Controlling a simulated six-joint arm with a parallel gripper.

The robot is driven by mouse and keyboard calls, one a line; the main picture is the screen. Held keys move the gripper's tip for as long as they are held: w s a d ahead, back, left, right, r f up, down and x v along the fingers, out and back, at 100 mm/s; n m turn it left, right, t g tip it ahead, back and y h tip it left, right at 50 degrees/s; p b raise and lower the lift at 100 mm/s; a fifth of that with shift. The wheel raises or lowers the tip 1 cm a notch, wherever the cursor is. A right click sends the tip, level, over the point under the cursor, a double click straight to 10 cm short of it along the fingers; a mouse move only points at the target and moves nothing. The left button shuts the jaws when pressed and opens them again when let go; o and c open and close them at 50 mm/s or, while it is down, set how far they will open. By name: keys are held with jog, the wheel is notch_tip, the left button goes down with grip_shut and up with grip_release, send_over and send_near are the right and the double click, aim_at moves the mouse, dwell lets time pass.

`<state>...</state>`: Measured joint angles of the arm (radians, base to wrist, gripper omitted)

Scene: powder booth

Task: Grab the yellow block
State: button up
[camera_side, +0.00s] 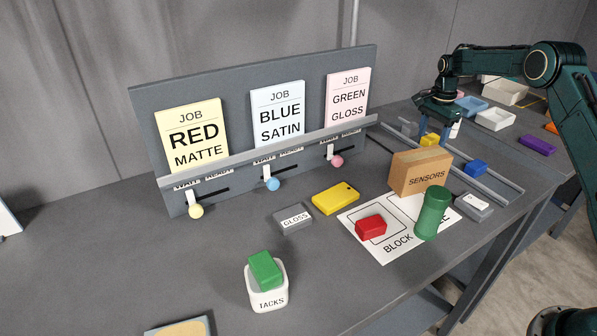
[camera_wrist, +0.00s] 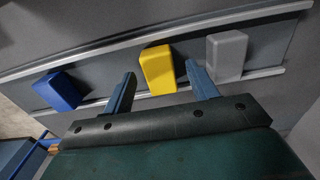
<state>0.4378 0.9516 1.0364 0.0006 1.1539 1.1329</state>
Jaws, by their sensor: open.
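The yellow block (camera_side: 430,139) sits in the railed track at the back right, partly hidden behind the cardboard box in the side view. In the wrist view the yellow block (camera_wrist: 157,70) stands between the rails, just ahead of and between my two blue fingertips. My gripper (camera_side: 434,136) is open and low over the track around the block's place. In the wrist view my gripper (camera_wrist: 160,72) shows a gap on both sides of the block, with nothing held. I cannot tell exactly how far down the fingers reach beside it.
A grey block (camera_wrist: 226,56) and a blue block (camera_wrist: 58,90) stand in the same track on either side. The SENSORS box (camera_side: 420,174) and green cylinder (camera_side: 433,213) stand in front. A red block (camera_side: 371,226) lies on the printed sheet. Trays (camera_side: 495,119) stand behind.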

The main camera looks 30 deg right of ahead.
aim_at(432, 137)
jog(key=shift+c, duration=0.2)
jog(key=c, duration=1)
jog(key=shift+r, duration=0.25)
jog(key=shift+c, duration=0.2)
notch_tip(432, 137, up, 19)
jog(key=shift+r, duration=0.2)
dwell(0.5)
